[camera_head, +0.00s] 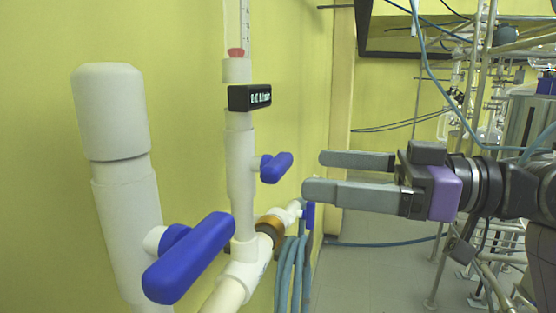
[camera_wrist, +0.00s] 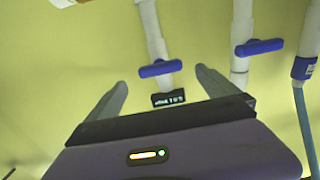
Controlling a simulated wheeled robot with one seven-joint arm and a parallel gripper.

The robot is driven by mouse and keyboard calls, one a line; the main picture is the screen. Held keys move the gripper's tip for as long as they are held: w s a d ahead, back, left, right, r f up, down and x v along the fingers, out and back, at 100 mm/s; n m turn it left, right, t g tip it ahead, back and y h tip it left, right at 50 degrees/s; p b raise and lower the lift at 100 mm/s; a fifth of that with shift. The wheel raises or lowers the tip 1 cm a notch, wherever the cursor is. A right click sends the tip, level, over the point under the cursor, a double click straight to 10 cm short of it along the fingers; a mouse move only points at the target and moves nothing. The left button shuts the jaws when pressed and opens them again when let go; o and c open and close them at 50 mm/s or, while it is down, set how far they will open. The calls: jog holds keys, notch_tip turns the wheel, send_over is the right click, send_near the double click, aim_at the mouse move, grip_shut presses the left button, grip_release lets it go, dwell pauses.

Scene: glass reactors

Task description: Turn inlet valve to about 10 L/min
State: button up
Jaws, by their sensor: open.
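A blue valve handle (camera_head: 276,167) sits on the white vertical pipe below a flow meter. A black display (camera_head: 249,97) above it seems to read 0.0 L/min, small and hard to read. A red float (camera_head: 236,52) rests low in the clear tube. My gripper (camera_head: 313,174) is open and empty, to the right of this handle and apart from it, fingers pointing left. In the wrist view the handle (camera_wrist: 160,68) lies crosswise on its pipe, between and beyond the fingertips; the display (camera_wrist: 168,98) shows between the fingers. No label marks which valve is the inlet.
A larger blue handle (camera_head: 188,258) on a thick white pipe stands in the left foreground. Another blue handle (camera_head: 310,215) and coiled blue hose (camera_head: 292,270) are low, below my fingers. A yellow wall (camera_head: 190,40) backs the pipes. Metal racks with glassware (camera_head: 490,110) stand right.

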aim_at(287, 169)
jog(key=p+x, duration=0.2)
jog(key=x, duration=0.5)
jog(key=shift+w+a, duration=0.1)
jog(key=shift+a, duration=0.1)
jog(key=shift+c, duration=0.5)
jog(key=c, duration=1.3)
jog(key=shift+o, duration=0.2)
jog(key=shift+f, duration=0.1)
